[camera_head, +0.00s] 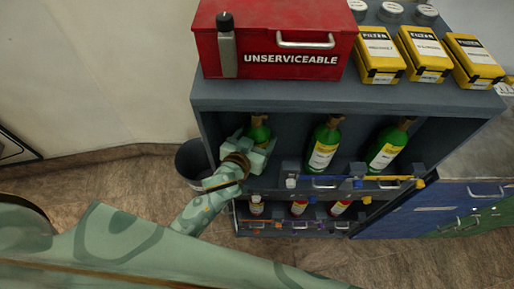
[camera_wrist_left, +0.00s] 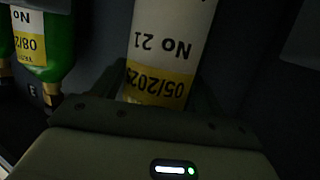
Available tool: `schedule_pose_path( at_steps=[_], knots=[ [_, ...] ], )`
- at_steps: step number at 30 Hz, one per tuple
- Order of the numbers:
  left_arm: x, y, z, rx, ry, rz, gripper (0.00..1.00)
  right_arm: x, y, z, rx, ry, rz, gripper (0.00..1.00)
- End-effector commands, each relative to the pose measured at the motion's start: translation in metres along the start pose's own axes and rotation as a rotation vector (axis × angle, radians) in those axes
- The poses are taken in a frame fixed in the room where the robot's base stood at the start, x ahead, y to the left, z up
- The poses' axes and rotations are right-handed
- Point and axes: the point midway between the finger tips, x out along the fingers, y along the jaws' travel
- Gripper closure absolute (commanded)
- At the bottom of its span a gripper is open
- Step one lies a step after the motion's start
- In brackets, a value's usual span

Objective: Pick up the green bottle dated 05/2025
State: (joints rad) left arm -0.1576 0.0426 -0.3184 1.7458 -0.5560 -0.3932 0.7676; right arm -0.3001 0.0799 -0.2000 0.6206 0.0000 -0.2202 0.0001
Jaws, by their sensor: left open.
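A green bottle (camera_head: 259,131) stands at the left end of the upper shelf, partly hidden by my left gripper (camera_head: 254,146). In the left wrist view this bottle's label (camera_wrist_left: 168,40) appears upside down, with "No 21" on white and a date starting "05/202" on yellow; the last digit is hard to read. My left gripper is open, its dark fingers on either side of the bottle; contact cannot be told. Two other green bottles stand to the right, a middle one (camera_head: 323,146) and a right one (camera_head: 387,147). My right gripper is not in view.
The grey shelf unit (camera_head: 345,96) encloses the bottles. A red "UNSERVICEABLE" box (camera_head: 280,58) and yellow filter boxes (camera_head: 379,54) sit on top. A dark bin (camera_head: 191,163) stands at the left. Another bottle's label (camera_wrist_left: 30,45) shows "08/2".

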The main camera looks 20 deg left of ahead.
Motion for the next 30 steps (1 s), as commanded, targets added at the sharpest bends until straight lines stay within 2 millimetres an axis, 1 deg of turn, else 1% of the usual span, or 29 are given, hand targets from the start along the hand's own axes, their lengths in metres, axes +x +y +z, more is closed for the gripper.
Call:
schedule_pose_path(
  at_steps=[1,3,8,9,11,12,14,15,16,17,18,25,30],
  knots=[
    [0.005,0.0,0.001,0.002,0.0,0.0,0.27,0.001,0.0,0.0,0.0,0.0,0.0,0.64],
    [0.007,0.0,0.0,0.002,-0.001,0.0,0.27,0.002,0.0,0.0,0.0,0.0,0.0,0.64],
    [0.007,0.0,0.0,0.001,-0.001,0.0,0.27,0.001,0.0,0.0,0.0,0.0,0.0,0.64],
    [0.007,0.0,0.0,0.001,-0.001,0.0,0.3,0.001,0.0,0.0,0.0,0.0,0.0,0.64],
    [0.007,0.0,0.0,0.001,-0.001,0.0,0.46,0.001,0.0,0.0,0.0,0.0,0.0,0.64],
    [0.007,0.0,0.0,0.001,-0.001,0.0,0.58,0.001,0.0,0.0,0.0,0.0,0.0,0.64],
    [0.007,0.0,0.0,0.001,-0.001,0.0,0.74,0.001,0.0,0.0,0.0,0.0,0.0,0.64],
    [0.007,0.0,0.0,0.001,-0.001,0.0,0.85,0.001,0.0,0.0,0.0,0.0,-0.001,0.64],
    [0.007,0.0,0.0,0.001,-0.001,0.0,0.94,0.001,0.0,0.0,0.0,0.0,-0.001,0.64],
    [0.007,0.0,0.0,0.001,-0.001,0.0,1.0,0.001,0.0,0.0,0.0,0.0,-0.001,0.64],
    [0.007,0.001,-0.003,-0.001,0.007,0.002,1.0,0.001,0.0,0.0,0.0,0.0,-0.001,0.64],
    [0.007,0.0,-0.004,0.0,0.006,0.001,1.0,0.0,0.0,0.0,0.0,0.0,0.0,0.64],
    [0.006,-0.003,-0.015,-0.001,0.007,0.002,1.0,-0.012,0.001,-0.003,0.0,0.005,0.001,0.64]
  ],
)
